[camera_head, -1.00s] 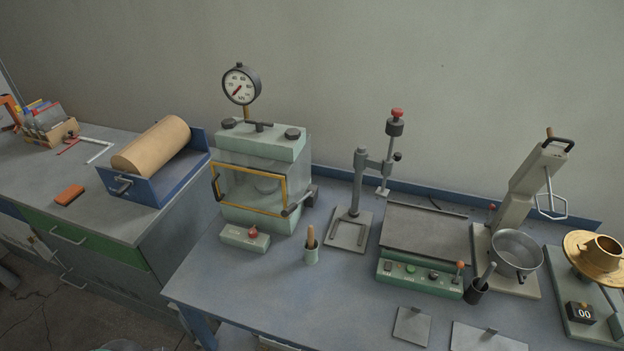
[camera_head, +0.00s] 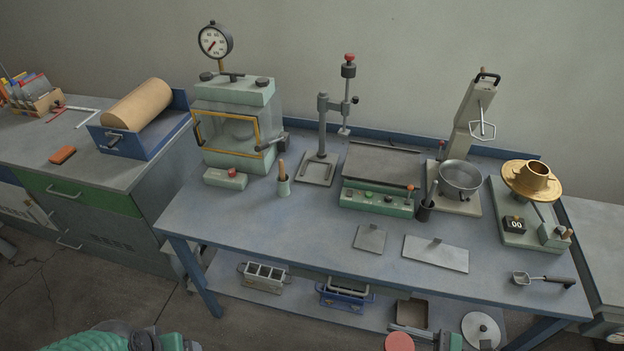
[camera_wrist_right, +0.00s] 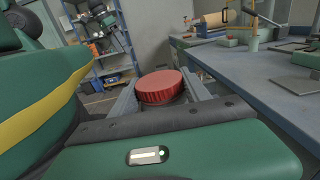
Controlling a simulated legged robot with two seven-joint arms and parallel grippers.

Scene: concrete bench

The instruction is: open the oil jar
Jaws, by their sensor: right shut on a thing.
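The oil jar shows as a round red lid (camera_wrist_right: 158,84) in the right wrist view, with a strip of dark body under it. The lid also shows at the bottom edge of the head view (camera_head: 399,342). My right gripper (camera_wrist_right: 163,98) is shut on the jar, its grey fingers on both sides just below the lid's top. The lid sits on the jar, upright or nearly so. The lower part of the jar is hidden by my gripper.
The blue bench (camera_head: 300,225) carries a gauge press (camera_head: 236,130), metal plates (camera_head: 436,253), a bowl (camera_head: 460,177) and a scoop (camera_head: 541,280). Its lower shelf holds moulds (camera_head: 345,294) and a tray (camera_head: 411,313). The bench's front edge is close to my right gripper.

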